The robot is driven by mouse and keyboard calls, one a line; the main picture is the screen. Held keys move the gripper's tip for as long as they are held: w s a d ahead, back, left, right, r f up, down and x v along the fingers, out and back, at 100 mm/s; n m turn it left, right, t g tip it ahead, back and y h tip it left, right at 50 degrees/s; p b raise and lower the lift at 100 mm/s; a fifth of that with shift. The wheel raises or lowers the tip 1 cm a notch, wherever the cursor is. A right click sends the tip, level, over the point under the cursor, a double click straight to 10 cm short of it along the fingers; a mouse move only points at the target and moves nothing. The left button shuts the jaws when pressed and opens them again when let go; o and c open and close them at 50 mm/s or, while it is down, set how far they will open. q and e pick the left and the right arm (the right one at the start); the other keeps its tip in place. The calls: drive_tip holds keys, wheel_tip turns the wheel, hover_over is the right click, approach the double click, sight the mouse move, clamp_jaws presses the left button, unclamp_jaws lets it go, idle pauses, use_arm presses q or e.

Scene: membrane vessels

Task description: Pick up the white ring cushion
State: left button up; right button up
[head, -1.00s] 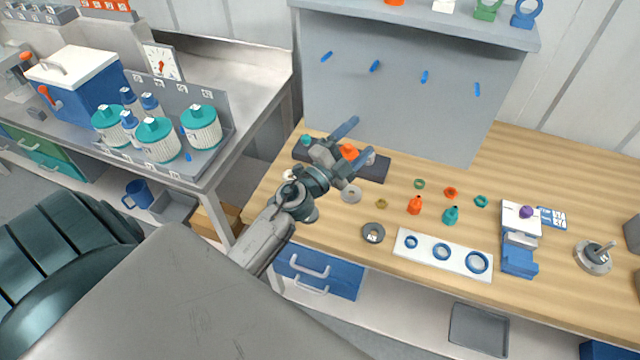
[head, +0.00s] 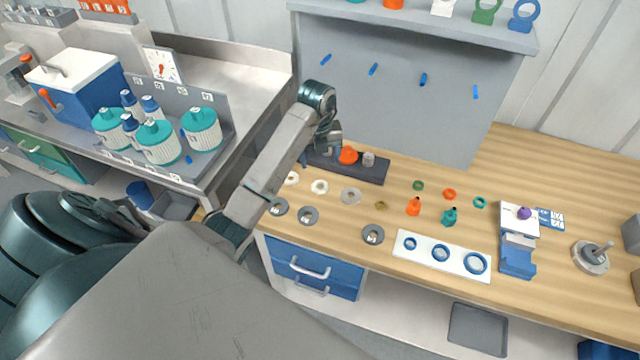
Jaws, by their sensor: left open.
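Two small pale rings lie on the wooden bench: a white ring (head: 319,187) and another whitish ring (head: 291,178) to its left. I cannot tell from their look which is the white ring cushion. A light grey ring (head: 350,196) lies to the right of them. My left gripper (head: 321,159) points downward above the bench, behind the pale rings, close to the dark block. It is open, with nothing seen between its fingers; the wrist partly hides it. My right gripper is out of view.
A dark block (head: 372,173) with an orange piece (head: 348,155) stands just behind the rings. Dark grey rings (head: 308,215) lie in front. A white board (head: 418,255) with blue rings is to the right. A grey panel (head: 400,110) rises behind.

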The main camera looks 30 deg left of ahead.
use_arm(q)
drive_tip(key=b, duration=0.6)
hover_over(320, 183)
drive_tip(key=s, duration=0.1)
wheel_tip(320, 183, down, 6)
drive_tip(key=shift+s+d+r, duration=0.1)
drive_tip(key=shift+s+r, duration=0.05)
drive_tip(key=shift+r, duration=0.1)
drive_tip(key=f+b, duration=0.3)
drive_tip(key=shift+d+f, duration=0.15)
drive_tip(key=shift+d, duration=0.2)
drive_tip(key=shift+f, duration=0.9)
drive_tip(key=shift+c, duration=0.4)
drive_tip(key=c, duration=1)
